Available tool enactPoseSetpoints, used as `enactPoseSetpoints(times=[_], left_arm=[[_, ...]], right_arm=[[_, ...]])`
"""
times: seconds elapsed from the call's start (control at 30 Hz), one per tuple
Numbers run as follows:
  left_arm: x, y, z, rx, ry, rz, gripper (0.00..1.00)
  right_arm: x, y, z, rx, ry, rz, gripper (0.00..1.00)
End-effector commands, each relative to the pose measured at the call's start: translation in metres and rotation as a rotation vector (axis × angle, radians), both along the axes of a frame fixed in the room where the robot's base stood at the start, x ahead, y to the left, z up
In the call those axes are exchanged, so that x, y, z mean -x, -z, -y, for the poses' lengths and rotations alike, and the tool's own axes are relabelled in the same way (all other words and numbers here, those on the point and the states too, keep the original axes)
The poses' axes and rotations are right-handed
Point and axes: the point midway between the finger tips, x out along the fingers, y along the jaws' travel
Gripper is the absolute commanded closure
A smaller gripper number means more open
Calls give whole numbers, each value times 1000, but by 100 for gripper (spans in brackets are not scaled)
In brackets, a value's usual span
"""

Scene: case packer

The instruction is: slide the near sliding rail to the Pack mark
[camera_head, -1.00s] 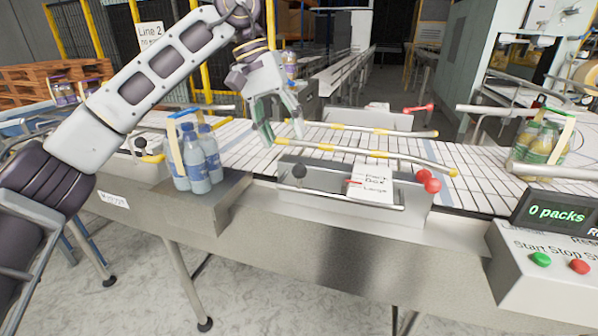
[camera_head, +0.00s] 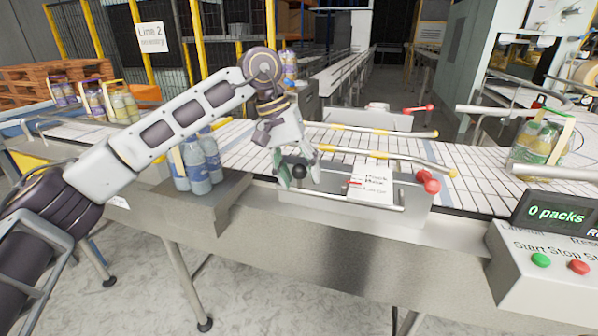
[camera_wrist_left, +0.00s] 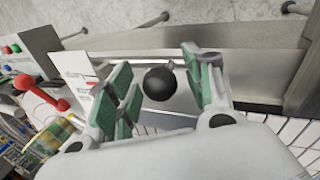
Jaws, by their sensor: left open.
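The near sliding rail (camera_head: 390,159) is a grey bar with yellow ends along the near side of the conveyor. Its housing below carries a black ball knob (camera_head: 299,171), a white card (camera_head: 371,181) with marks and a red pointer, and red knobs (camera_head: 427,181) at its right end. My left gripper (camera_head: 299,180) is open at the black knob. In the left wrist view the black knob (camera_wrist_left: 160,84) lies between the green-padded fingers, which do not close on it. The card's lettering is hard to read. My right gripper is not in view.
The far rail (camera_head: 385,131) with its own red knob lies across the white conveyor (camera_head: 240,148). Blue bottles (camera_head: 199,172) stand left of my gripper. A control box (camera_head: 555,255) with green and red buttons is at the right.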

Motion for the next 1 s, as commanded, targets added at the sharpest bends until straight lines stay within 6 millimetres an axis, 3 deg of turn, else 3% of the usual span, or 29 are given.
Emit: enactPoseSetpoints(times=[0.23, 0.63, 1.0], left_arm=[[0, 0, 0, 0, 0, 0, 50], [0, 0, 0, 0, 0, -1, 100], [-6, -1, 2, 1, 0, -2, 100]], right_arm=[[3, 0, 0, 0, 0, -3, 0], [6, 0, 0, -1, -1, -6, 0], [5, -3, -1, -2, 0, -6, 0]])
